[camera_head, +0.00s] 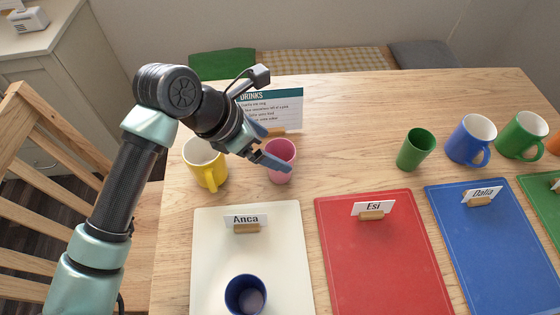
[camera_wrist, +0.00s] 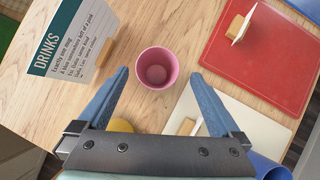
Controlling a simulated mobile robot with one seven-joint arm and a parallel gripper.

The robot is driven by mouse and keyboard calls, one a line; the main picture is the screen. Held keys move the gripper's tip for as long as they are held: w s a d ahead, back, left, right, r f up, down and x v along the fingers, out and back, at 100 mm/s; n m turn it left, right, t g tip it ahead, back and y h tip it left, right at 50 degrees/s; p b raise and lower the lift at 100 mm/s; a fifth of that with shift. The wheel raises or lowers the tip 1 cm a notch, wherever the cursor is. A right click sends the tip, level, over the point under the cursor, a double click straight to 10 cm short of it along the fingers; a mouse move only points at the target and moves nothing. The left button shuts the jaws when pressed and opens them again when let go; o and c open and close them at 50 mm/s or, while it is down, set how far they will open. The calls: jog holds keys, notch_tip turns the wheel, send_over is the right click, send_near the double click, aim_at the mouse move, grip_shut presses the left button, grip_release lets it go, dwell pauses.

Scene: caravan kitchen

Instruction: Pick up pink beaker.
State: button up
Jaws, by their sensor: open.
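The pink beaker (camera_head: 281,163) stands upright on the wooden table, right of the yellow mug and behind the white mat. In the wrist view the pink beaker (camera_wrist: 157,68) shows its open, empty inside, just beyond and between the fingertips. My gripper (camera_head: 270,160) is open, with its blue fingers at the beaker; in the head view a finger covers part of it. The wrist view shows both fingers of my gripper (camera_wrist: 160,75) spread wide. I cannot tell whether either finger touches the beaker.
A yellow mug (camera_head: 206,165) stands close left of the beaker. The drinks sign (camera_head: 285,105) is behind. In front lie a white mat (camera_head: 208,255) with a dark blue cup (camera_head: 246,294), and a red mat (camera_head: 375,255). A green beaker (camera_head: 416,149) and blue mug (camera_head: 470,138) stand right.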

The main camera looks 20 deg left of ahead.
aim_at(280, 154)
jog(key=x, duration=0.5)
jog(key=shift+w+a+f, duration=0.1)
jog(key=shift+a+f, duration=0.1)
jog(key=shift+f, duration=0.05)
jog(key=c, duration=1.3)
